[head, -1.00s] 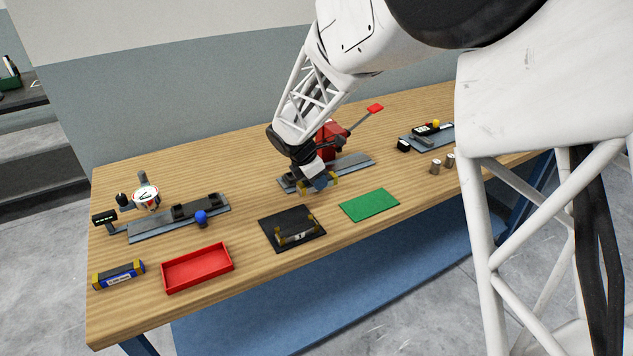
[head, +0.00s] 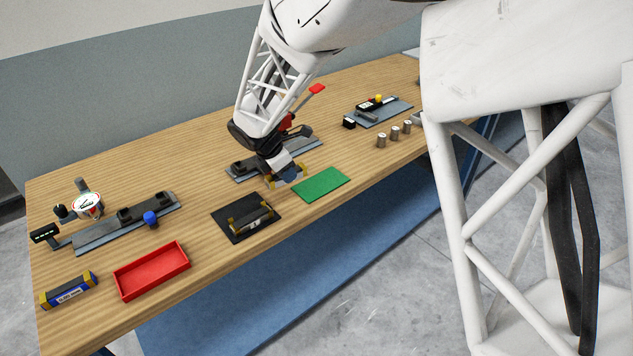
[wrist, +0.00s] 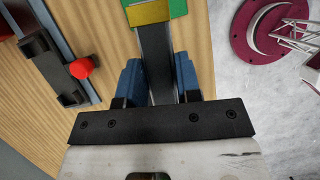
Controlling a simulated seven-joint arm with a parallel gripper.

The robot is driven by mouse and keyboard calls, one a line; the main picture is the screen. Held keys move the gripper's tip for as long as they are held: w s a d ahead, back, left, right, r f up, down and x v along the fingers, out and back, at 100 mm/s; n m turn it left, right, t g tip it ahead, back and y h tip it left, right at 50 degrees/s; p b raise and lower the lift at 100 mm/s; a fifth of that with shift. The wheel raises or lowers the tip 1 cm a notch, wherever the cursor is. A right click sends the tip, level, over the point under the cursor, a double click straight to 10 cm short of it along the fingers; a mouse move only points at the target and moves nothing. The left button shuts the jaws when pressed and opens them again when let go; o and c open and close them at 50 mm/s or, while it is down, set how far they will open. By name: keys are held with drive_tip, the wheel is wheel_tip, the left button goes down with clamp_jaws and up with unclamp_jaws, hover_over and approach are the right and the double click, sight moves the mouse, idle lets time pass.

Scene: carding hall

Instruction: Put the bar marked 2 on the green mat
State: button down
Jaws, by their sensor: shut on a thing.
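My gripper (head: 289,175) has blue fingers, shut around the middle of a dark bar with brass-yellow ends (head: 272,184). It is held close to the left edge of the green mat (head: 322,185). In the wrist view the bar (wrist: 155,60) runs between the fingers (wrist: 158,82), and its yellow far end overlaps the green mat (wrist: 180,8). I see no number on the held bar. A similar bar with brass ends (head: 252,216) lies on the black mat (head: 229,234), with a pale label too small to read. The green mat looks bare.
A red-handled fixture (head: 310,145) is behind my gripper. Several metal cylinders (head: 395,133) stand to the right.

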drive_tip(key=s+d+f+m, duration=0.1)
drive_tip(key=s+d, duration=0.2)
drive_tip(key=d, duration=0.4)
drive_tip(key=s+d+f+m+g, duration=0.1)
drive_tip(key=s+d+m, duration=0.1)
drive_tip(key=d, duration=0.4)
drive_tip(key=shift+s+d+f+h, duration=0.25)
drive_tip(key=shift+s+d+h, duration=0.1)
drive_tip(key=shift+s, duration=0.4)
drive_tip(key=shift+w, duration=0.15)
hover_over(324, 182)
drive_tip(key=a, duration=0.1)
drive_tip(key=shift+s+f, duration=0.35)
drive_tip(key=shift+f, duration=0.4)
drive_tip(key=shift+f, duration=1.75)
drive_tip(key=shift+f, duration=0.1)
drive_tip(key=c, duration=0.8)
unclamp_jaws()
